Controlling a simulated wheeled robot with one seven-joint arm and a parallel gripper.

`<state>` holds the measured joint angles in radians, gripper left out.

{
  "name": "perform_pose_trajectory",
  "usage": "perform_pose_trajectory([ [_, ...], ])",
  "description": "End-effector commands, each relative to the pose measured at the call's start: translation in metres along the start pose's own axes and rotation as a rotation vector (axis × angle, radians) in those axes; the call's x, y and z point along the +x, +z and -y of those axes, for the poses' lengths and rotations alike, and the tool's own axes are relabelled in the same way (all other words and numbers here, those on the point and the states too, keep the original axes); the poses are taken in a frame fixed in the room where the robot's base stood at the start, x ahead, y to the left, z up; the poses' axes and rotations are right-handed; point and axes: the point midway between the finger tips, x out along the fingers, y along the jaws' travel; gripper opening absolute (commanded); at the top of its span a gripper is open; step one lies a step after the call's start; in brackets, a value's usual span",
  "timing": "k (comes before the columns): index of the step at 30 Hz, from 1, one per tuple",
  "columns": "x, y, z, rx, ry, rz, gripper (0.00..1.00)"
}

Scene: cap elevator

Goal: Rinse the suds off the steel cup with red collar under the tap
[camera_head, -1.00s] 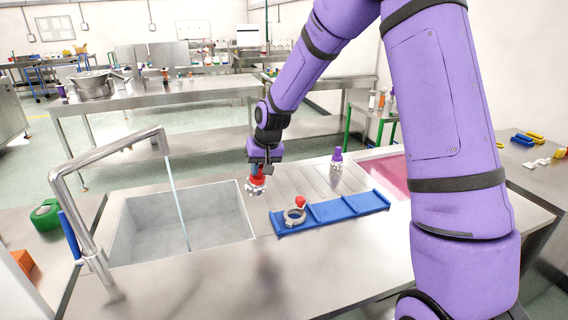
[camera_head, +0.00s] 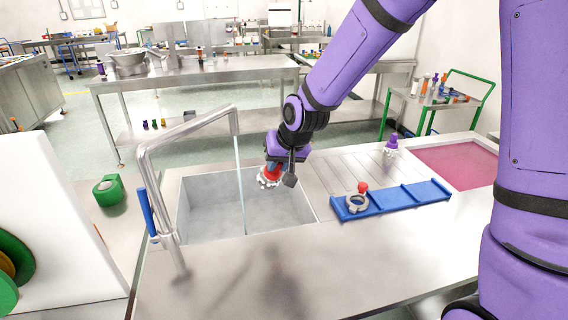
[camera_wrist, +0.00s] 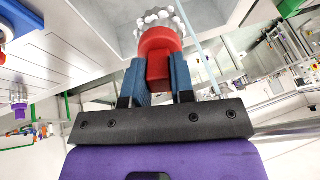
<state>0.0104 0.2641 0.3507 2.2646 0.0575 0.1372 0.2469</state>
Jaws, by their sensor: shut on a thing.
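My gripper (camera_wrist: 161,82) is shut on the red collar of the steel cup (camera_wrist: 160,40), with blue fingers on either side of it. White suds cover the cup's far end in the wrist view. In the head view the cup with suds (camera_head: 270,178) hangs below my gripper (camera_head: 276,164), over the right part of the sink basin (camera_head: 215,215). The steel tap (camera_head: 185,135) arches over the basin. A thin water stream (camera_head: 240,185) falls from its spout, to the left of the cup and apart from it in the picture.
A blue tray (camera_head: 405,200) right of the sink holds a steel ring-shaped part with a red knob (camera_head: 358,197). A purple-topped item (camera_head: 391,145) stands behind it. The tap's blue lever (camera_head: 146,212) is at left.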

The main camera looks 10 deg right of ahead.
Motion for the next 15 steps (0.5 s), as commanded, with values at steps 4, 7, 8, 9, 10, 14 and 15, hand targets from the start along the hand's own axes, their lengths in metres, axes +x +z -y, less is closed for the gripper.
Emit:
perform_pose_trajectory([
  [4, 0.009, -0.009, 0.005, 0.0, -0.001, 0.0, 0.0],
  [7, 0.014, -0.015, 0.009, -0.002, -0.001, 0.0, 0.0],
  [8, 0.016, -0.016, 0.01, -0.002, -0.001, 0.0, 0.0],
  [9, 0.018, -0.019, 0.011, 0.0, -0.001, -0.001, 0.0],
  [10, 0.02, -0.021, 0.011, 0.001, -0.001, -0.001, 0.0],
  [14, 0.027, -0.028, 0.016, 0.0, -0.002, -0.001, 0.0],
  [15, 0.029, -0.03, 0.017, 0.0, -0.001, 0.0, 0.0],
])
